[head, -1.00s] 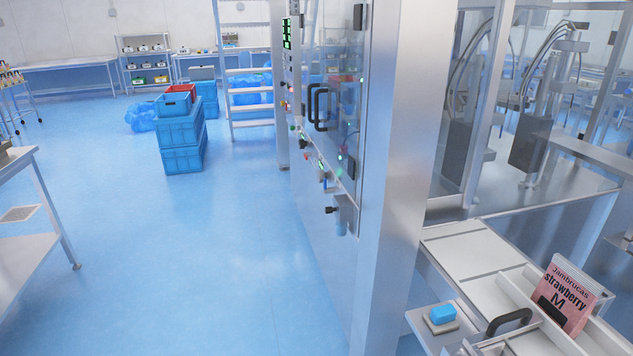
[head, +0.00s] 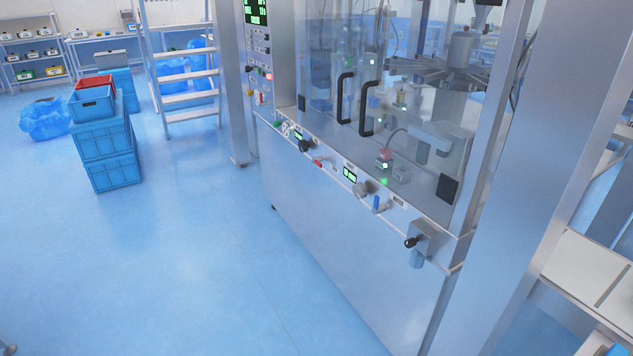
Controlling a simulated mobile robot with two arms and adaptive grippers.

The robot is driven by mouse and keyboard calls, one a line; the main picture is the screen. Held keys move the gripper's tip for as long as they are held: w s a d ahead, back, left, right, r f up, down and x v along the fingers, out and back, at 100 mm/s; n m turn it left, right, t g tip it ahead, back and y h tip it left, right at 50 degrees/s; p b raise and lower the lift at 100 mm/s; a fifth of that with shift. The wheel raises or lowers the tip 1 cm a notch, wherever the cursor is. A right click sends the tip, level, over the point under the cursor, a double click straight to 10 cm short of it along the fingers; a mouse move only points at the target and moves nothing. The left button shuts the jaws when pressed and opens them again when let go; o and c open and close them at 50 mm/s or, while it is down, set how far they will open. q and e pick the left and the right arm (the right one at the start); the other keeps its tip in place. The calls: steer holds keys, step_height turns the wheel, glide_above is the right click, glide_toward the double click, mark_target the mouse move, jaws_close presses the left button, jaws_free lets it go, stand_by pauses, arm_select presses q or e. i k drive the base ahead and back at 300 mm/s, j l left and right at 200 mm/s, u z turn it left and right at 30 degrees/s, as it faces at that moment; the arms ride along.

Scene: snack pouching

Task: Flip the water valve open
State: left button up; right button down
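A small valve with a blue lever (head: 377,203) sits on the front ledge of the steel machine (head: 340,250), right of a round gauge and a green display (head: 350,174). The blue lever looks upright; its exact position is too small to tell. A red lever (head: 318,163) is on the same ledge, further left. A black knob (head: 411,242) on a grey filter unit (head: 424,240) is at the machine's right corner. No label names the water valve legibly. Neither of my grippers is in view.
Clear blue floor (head: 200,270) lies in front of the machine. Stacked blue crates (head: 105,145) and a steel step ladder (head: 180,75) stand at the left. A steel post (head: 530,170) and a white tray edge (head: 590,270) are at the right. Glass doors have black handles (head: 366,105).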

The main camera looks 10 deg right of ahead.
mark_target(377, 208)
steer(key=i+j, duration=0.2)
steer(key=j, duration=0.2)
steer(key=i+j, duration=0.2)
steer(key=j, duration=0.15)
steer(key=i+j+z, duration=0.1)
steer(key=j, duration=0.3)
steer(key=i+j, duration=0.3)
steer(key=j, duration=0.1)
